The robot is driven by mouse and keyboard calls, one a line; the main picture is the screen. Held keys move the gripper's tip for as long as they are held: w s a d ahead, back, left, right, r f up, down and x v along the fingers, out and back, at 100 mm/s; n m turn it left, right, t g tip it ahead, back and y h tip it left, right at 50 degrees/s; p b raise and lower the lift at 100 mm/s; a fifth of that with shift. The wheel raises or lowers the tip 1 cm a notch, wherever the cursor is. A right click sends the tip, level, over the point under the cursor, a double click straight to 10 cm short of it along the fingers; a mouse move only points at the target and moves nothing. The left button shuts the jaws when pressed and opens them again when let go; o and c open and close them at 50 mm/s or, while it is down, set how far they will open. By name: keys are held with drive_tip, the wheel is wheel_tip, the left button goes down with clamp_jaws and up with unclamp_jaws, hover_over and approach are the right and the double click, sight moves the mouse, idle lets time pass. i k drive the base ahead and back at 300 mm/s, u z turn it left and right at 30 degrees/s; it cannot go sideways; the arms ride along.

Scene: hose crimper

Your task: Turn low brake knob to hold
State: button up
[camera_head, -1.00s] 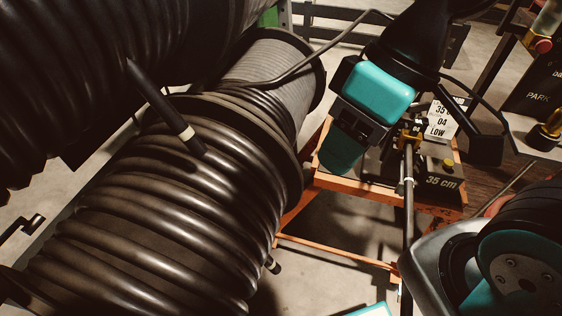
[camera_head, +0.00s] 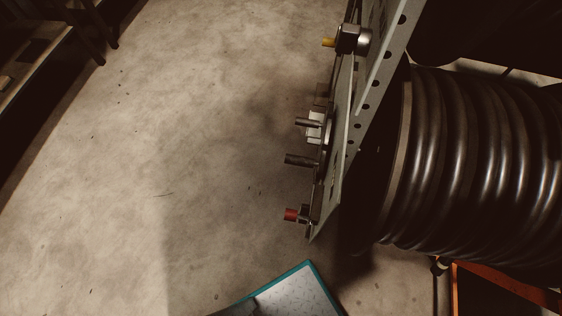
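The side of an upright perforated metal frame (camera_head: 368,95) stands at the centre right, seen nearly edge-on. Several parts stick out of it to the left. A yellow-tipped part with a large dark nut (camera_head: 347,40) is at the top. Two grey pins, an upper pin (camera_head: 308,122) and a lower pin (camera_head: 299,159), are at mid height. A red-tipped part (camera_head: 292,214) is near the lower end. I cannot tell which of these is the low brake knob, and no label or hold mark is readable. My gripper is not in view.
A reel of black ribbed hose (camera_head: 480,160) fills the right side, behind the frame. An orange frame (camera_head: 500,285) shows at the lower right. Dark shelving (camera_head: 60,55) stands at the upper left. The concrete floor (camera_head: 180,140) left of the metal frame is clear.

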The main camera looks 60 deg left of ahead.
sight(304, 209)
drive_tip(key=u, duration=1.6)
